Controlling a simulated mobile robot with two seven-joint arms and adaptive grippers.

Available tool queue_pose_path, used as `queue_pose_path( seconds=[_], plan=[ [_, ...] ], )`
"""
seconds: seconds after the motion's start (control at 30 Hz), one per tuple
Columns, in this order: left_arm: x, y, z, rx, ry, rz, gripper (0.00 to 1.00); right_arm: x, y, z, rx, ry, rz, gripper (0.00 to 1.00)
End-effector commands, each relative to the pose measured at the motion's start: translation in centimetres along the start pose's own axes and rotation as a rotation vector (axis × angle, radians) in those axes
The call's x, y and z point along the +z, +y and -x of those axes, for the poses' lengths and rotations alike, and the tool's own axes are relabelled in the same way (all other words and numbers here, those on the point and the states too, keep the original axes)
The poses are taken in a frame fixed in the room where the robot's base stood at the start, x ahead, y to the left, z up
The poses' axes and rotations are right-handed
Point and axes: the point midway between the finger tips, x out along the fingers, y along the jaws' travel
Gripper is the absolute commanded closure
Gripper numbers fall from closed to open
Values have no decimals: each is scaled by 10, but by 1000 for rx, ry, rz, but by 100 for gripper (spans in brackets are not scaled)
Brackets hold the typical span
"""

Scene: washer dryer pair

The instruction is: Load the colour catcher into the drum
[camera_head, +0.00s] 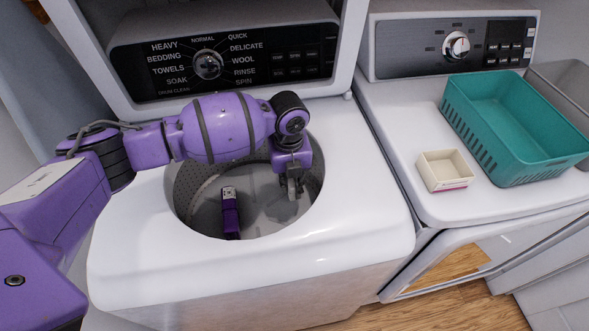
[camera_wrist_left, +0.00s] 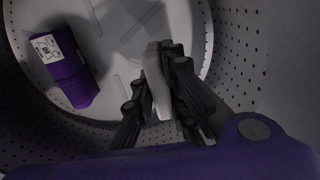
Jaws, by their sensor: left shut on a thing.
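The washer's drum (camera_head: 195,190) is open at the top, and its perforated wall also shows in the wrist view (camera_wrist_left: 235,60). My left gripper (camera_head: 293,187) reaches down through the opening, at its right side. In the wrist view, my left gripper (camera_wrist_left: 162,85) is shut on a thin, pale grey-white piece, apparently the colour catcher (camera_wrist_left: 157,82). The piece is above the drum floor, inside the drum walls. My right gripper is out of view.
On the dryer (camera_head: 390,90) to the right are a small open cream box (camera_head: 444,171), a teal basket (camera_head: 500,145) and a grey bin (camera_head: 568,85). The washer top's front rim is clear.

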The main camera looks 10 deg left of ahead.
Motion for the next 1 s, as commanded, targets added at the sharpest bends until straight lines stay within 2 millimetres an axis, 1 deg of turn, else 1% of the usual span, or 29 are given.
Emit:
queue_pose_path(
  seconds=[0.03, 0.23, 0.33, 0.47, 0.7, 0.77, 1.0],
  plan=[
    [-1, 1, -9, 4, 3, -10, 100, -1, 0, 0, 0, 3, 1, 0],
    [-1, 2, -46, 5, 3, -18, 100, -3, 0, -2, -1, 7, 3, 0],
    [0, 2, -58, 3, 2, -18, 100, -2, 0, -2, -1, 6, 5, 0],
    [0, 1, -66, 2, 2, -18, 100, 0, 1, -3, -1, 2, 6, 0],
    [0, 1, -98, 3, 2, -17, 100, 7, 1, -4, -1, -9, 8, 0],
    [0, 1, -100, 3, 1, -18, 100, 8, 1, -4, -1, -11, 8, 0],
    [0, 1, -100, 2, 0, -17, 100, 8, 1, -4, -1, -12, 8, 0]
  ],
)
